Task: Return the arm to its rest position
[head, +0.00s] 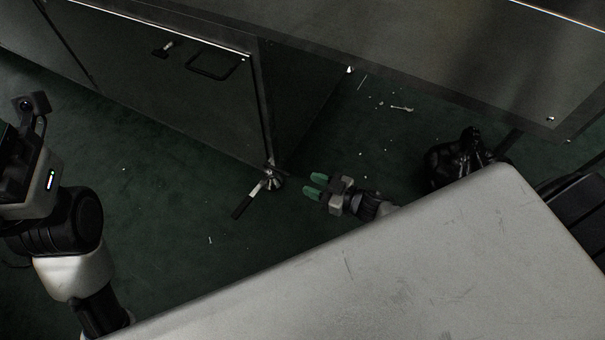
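My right gripper (316,184) is low over the green floor, just beyond the edge of the pale grey surface. Its two green-tipped fingers point left and stand apart with nothing between them. A gap of floor shows between the fingertips and a lever handle (255,194) at the cabinet's lower corner. My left arm (61,222) rises at the left edge of the view. Its wrist end is cut off by the frame, and its fingertips cannot be made out.
A dark cabinet (165,75) with a handle (213,62) and a small latch (163,48) stands at upper left. A large dark metal panel (440,50) overhangs at upper right. Small pale debris (401,108) lies on the floor (165,165). The pale surface (400,265) fills the front.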

